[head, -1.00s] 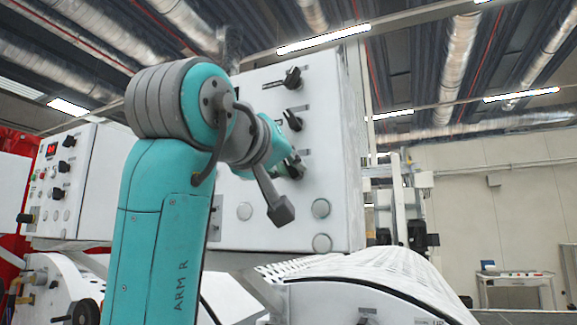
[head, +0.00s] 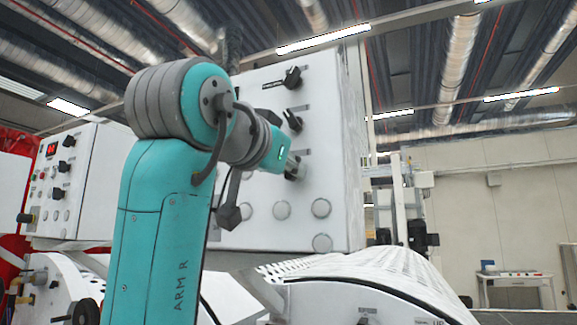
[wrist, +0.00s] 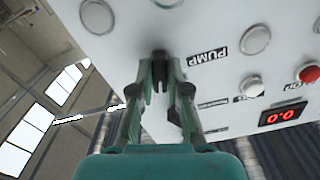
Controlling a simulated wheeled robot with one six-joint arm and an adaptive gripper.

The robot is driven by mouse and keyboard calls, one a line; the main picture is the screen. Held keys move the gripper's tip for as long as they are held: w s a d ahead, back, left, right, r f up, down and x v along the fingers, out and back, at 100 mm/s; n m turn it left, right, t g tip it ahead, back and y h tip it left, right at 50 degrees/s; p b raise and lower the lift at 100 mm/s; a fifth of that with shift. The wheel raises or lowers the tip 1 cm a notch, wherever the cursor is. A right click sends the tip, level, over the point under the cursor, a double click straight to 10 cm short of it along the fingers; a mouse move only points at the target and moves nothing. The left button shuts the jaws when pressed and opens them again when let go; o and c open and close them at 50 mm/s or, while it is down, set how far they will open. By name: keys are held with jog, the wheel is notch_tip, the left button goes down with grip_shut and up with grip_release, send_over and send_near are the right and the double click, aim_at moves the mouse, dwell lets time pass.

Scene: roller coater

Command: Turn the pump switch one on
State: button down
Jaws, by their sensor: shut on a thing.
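The pump switch is a dark rotary knob (wrist: 159,57) on the light grey panel, beside a label reading PUMP that appears upside down in the wrist view. My gripper (wrist: 160,78) has its two fingertips closed around this knob, with one finger on each side. In the head view my gripper (head: 290,166) is at the lowest of three dark knobs in a column on the panel front. The knob is mostly hidden there by the gripper, and its pointing direction cannot be told.
Two more dark knobs, an upper one (head: 292,77) and a middle one (head: 292,120), sit above on the panel (head: 335,130). The wrist view also shows round silver buttons (wrist: 256,39), a red button (wrist: 308,74) and a red display (wrist: 283,114) reading 0.0.

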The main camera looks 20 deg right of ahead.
jog(key=shift+m, duration=1.2)
jog(key=c, duration=1.1)
grip_release()
jog(key=shift+c, duration=0.2)
jog(key=v, duration=1.2)
